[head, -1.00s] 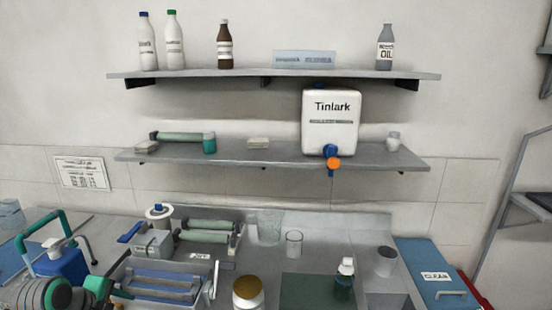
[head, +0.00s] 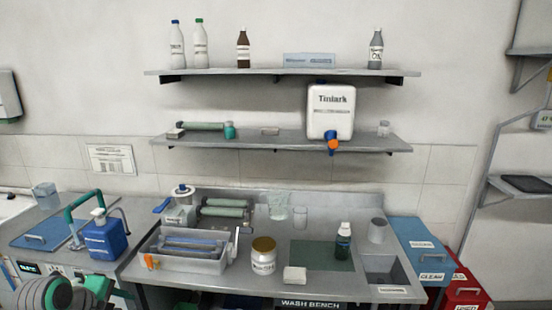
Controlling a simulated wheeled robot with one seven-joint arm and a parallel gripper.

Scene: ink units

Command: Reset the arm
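My gripper is not in view. Rounded dark grey and green links of my arm (head: 62,292) show at the bottom left corner, in front of the left bench. They are cut off by the lower edge, so the end of the arm is hidden. No held object can be seen.
The wash bench (head: 215,276) holds a grey tray (head: 180,264), a gold-lidded jar (head: 263,262), a white block (head: 295,274) and a dark green bottle (head: 343,242). A blue canister (head: 105,238) stands left. Shelves with bottles and a Tinlark container (head: 330,115) hang above. Blue and red bins (head: 466,290) are right.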

